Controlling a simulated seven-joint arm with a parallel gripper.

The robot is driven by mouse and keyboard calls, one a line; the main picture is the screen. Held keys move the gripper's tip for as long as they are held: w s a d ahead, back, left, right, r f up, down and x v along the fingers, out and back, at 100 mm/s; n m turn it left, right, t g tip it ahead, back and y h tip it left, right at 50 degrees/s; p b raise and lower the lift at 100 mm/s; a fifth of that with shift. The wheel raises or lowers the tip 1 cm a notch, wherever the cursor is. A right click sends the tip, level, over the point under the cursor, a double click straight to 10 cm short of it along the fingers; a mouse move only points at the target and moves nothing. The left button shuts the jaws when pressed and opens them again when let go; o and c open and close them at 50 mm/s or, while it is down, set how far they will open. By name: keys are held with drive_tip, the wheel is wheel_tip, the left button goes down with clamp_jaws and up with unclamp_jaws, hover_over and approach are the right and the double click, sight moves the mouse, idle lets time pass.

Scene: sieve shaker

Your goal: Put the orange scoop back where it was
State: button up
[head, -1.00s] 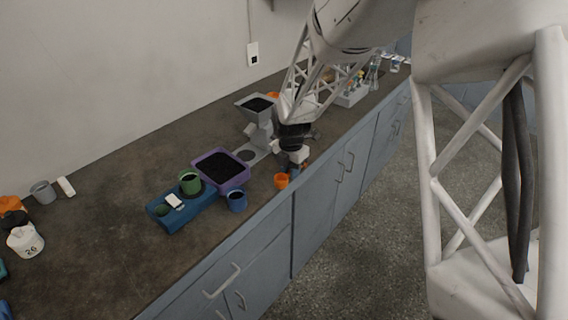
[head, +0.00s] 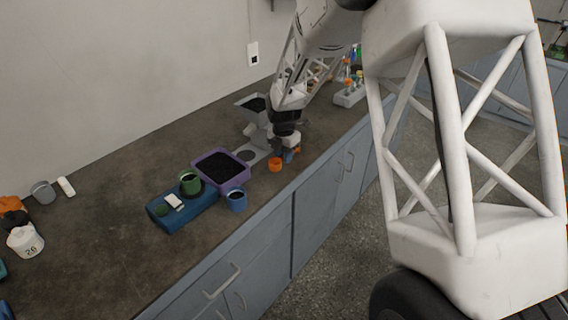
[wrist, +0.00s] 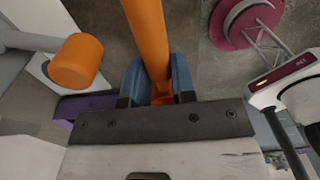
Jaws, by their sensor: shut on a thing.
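My gripper (head: 289,154) is near the counter's front edge in the head view, in front of the grey hopper stand. In the wrist view, its blue fingers (wrist: 159,88) are shut on the handle of the orange scoop (wrist: 146,35). The handle runs up and out of the wrist picture. The scoop's orange cup end (head: 275,165) shows just left of the fingers in the head view, right of the blue cup. I cannot tell how high it is above the counter.
A purple tray (head: 246,154) of dark grains, a blue cup (head: 236,200) and a blue scale (head: 163,219) with a green cup (head: 190,183) stand left. The grey hopper (head: 246,106) is close behind. The wrist view shows an orange knob (wrist: 75,62) and a maroon disc (wrist: 226,25).

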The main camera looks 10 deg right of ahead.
sight(284, 170)
drive_tip(key=shift+f, duration=0.1)
drive_tip(key=shift+f, duration=1.65)
drive_tip(key=shift+f, duration=0.15)
drive_tip(key=o, duration=0.8)
drive_tip(key=shift+w+r, duration=0.1)
drive_tip(key=shift+r, duration=6.05)
